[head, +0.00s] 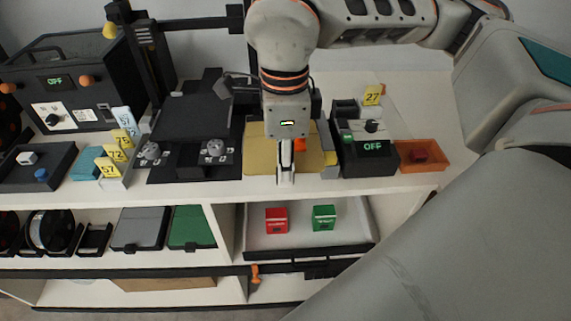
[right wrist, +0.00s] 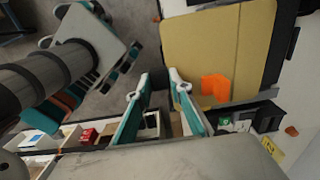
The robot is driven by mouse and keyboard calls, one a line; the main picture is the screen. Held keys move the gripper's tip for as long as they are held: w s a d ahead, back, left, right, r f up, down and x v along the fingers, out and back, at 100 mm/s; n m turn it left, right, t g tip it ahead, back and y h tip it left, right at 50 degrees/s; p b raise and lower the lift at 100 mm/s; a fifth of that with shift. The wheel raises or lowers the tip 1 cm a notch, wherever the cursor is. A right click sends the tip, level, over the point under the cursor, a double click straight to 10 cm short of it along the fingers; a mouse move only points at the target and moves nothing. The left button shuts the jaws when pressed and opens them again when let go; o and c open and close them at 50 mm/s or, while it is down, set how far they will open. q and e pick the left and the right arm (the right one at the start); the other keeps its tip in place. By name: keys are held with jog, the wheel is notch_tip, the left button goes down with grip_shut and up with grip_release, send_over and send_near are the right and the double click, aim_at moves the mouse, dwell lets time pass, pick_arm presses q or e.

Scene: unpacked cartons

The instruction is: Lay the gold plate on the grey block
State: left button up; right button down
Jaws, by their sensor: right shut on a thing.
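The gold plate (head: 259,160) is a flat square sheet with an orange piece (head: 300,145) on it, on the upper bench just right of the printer-like black device. It also shows large in the right wrist view (right wrist: 205,50). My right gripper (head: 285,180) comes down from above at the plate's near edge, shut on it; the grip itself is partly hidden by the fingers. The fingers (right wrist: 160,76) also show in the right wrist view, left of most of the plate. I cannot make out the grey block for sure. My left gripper is not in view.
A black device (head: 200,115) with grey knobs stands left of the plate. A black box reading OFF (head: 371,147) and an orange tray (head: 433,150) stand right. Red (head: 276,220) and green (head: 324,217) boxes sit in the tray below.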

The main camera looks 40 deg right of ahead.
jog(key=shift+w+d+f, duration=0.15)
jog(key=shift+w+d, duration=0.3)
jog(key=shift+w, duration=0.3)
jog(key=shift+w+d+f, duration=0.15)
jog(key=shift+w+d, duration=0.35)
jog(key=shift+w, duration=0.3)
jog(key=shift+w+d+f, duration=0.15)
jog(key=shift+w+d, duration=0.3)
jog(key=shift+w, duration=0.3)
jog(key=shift+w+d, duration=0.1)
jog(key=shift+w, duration=0.05)
jog(key=shift+w+d, duration=0.2)
jog(key=shift+w, duration=0.1)
jog(key=shift+w, duration=0.1)
jog(key=shift+w+d, duration=0.1)
jog(key=shift+d, duration=0.05)
jog(key=shift+f+b, duration=0.45)
jog(key=shift+f, duration=0.75)
